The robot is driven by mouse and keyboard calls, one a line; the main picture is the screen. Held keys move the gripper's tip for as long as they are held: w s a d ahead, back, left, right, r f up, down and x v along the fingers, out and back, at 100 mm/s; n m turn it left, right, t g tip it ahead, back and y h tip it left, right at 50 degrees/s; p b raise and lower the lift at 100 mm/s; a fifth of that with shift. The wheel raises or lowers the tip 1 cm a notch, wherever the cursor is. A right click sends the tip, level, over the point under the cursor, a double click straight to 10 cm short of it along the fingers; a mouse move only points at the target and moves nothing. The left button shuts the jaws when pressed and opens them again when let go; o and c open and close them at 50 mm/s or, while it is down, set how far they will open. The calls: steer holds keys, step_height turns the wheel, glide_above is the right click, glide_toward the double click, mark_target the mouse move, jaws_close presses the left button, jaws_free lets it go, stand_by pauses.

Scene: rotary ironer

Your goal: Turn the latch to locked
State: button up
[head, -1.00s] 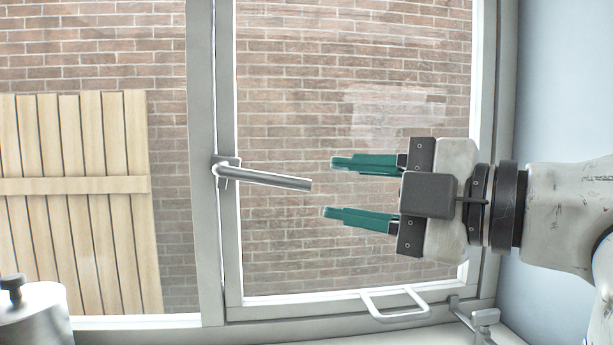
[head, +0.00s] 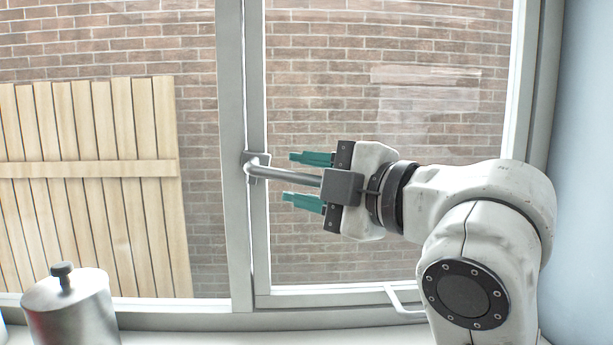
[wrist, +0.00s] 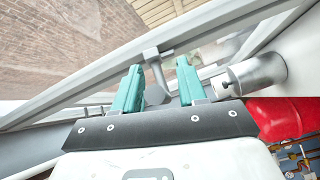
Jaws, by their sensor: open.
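The latch is a grey metal lever handle (head: 290,172) on the window frame's upright. It points right and slightly down from its mount, where it bends. My gripper (head: 298,179) is open, with one green finger above the lever and one below it. The lever's free end reaches toward the gripper body and is hidden there. In the wrist view the lever (wrist: 158,78) shows between the two open fingers of my gripper (wrist: 160,84). I cannot tell whether either finger touches it.
A metal canister with a knob (head: 72,308) stands at the lower left; it also shows in the wrist view (wrist: 258,74). A white bar handle (head: 403,302) is low on the window, partly behind my arm. A red object (wrist: 285,118) shows at the wrist view's right.

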steer(key=shift+c, duration=0.5)
jaws_close()
steer(key=shift+f, duration=0.15)
